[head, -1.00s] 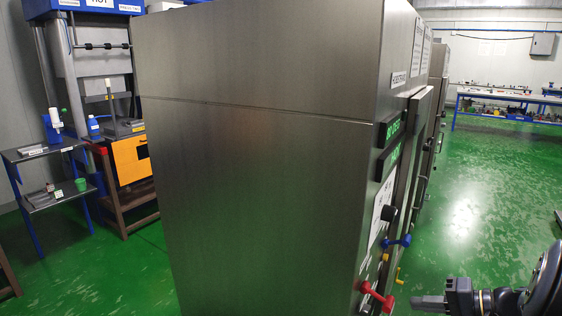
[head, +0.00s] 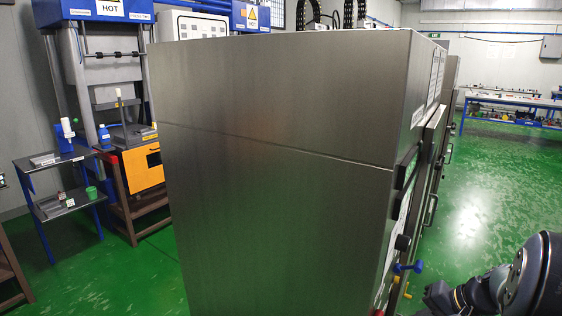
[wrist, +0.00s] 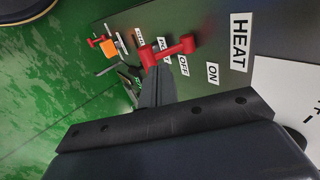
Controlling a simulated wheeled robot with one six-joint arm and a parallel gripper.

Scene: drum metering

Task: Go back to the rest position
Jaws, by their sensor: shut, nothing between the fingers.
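My gripper (wrist: 155,88) is shut and empty in the wrist view. Its fingertips are close to a red T-shaped handle (wrist: 180,49) on a dark panel with HEAT, ON and OFF labels. I cannot tell whether they touch it. In the head view, only part of my arm shows at the lower right, beside the steel cabinet's front; the fingertips are not clearly visible there.
The tall steel cabinet (head: 280,180) fills the middle of the head view. A blue handle (head: 408,267) sticks out from its front. Green floor (head: 480,200) is open at the right. A workbench (head: 510,105) stands far back. A small shelf table (head: 60,205) and a press are at the left.

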